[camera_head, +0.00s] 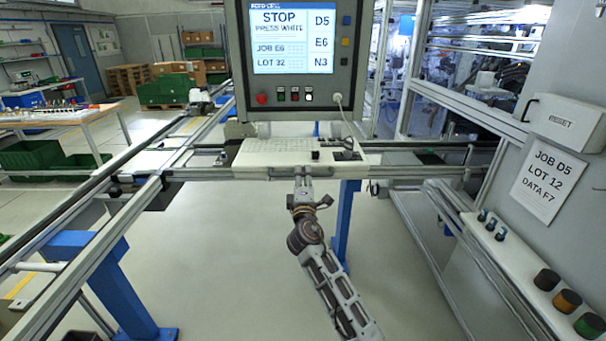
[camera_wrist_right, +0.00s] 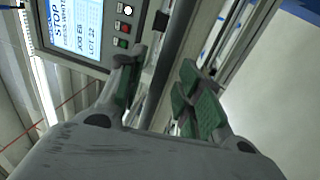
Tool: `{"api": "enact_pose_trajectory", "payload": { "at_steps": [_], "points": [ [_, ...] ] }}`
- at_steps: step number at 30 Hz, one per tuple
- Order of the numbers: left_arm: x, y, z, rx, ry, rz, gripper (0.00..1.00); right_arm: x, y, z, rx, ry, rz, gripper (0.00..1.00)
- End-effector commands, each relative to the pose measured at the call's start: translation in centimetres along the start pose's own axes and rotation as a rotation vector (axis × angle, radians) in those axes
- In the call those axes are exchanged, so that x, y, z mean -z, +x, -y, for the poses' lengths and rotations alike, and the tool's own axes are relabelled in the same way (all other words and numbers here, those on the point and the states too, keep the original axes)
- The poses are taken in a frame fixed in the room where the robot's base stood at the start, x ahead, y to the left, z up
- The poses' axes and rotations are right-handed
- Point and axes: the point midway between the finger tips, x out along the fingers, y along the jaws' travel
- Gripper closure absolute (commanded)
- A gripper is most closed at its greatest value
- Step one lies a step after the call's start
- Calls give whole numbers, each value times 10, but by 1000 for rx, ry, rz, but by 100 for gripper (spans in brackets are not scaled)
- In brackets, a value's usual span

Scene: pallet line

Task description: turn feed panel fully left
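A grey panel (camera_head: 238,60) with a lit screen (camera_head: 292,38) reading "STOP PRESS WHITE" hangs upright in the upper middle of the head view. A pale shelf (camera_head: 270,152) juts out below it, with a metal bar (camera_head: 230,173) along its front edge. No label reading "feed" shows. My right gripper (camera_head: 302,183) is at this bar, near its middle. In the right wrist view my gripper (camera_wrist_right: 160,78) has its green-padded fingers apart, with a grey bar (camera_wrist_right: 178,50) running between them; I cannot tell whether they touch it. My left gripper is out of view.
Under the screen are a red button (camera_head: 262,98) and small white, green and red buttons. At right stands a grey cabinet with a "RESET" box (camera_head: 562,122), a sign (camera_head: 545,180) and large knobs (camera_head: 567,301). Rails run along the left; the middle floor is clear.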

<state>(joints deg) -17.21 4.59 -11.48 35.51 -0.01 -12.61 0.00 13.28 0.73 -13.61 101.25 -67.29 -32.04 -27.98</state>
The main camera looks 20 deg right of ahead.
Motion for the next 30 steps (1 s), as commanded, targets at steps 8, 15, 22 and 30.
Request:
{"api": "enact_pose_trajectory", "payload": {
  "at_steps": [8,15,22,30],
  "points": [
    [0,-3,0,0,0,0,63,-1,13,0,1,0,1,65],
    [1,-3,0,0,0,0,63,-1,14,0,1,0,1,65],
    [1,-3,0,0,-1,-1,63,0,14,0,1,0,1,84],
    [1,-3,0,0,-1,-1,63,0,14,0,1,0,1,100]
  ]
}}
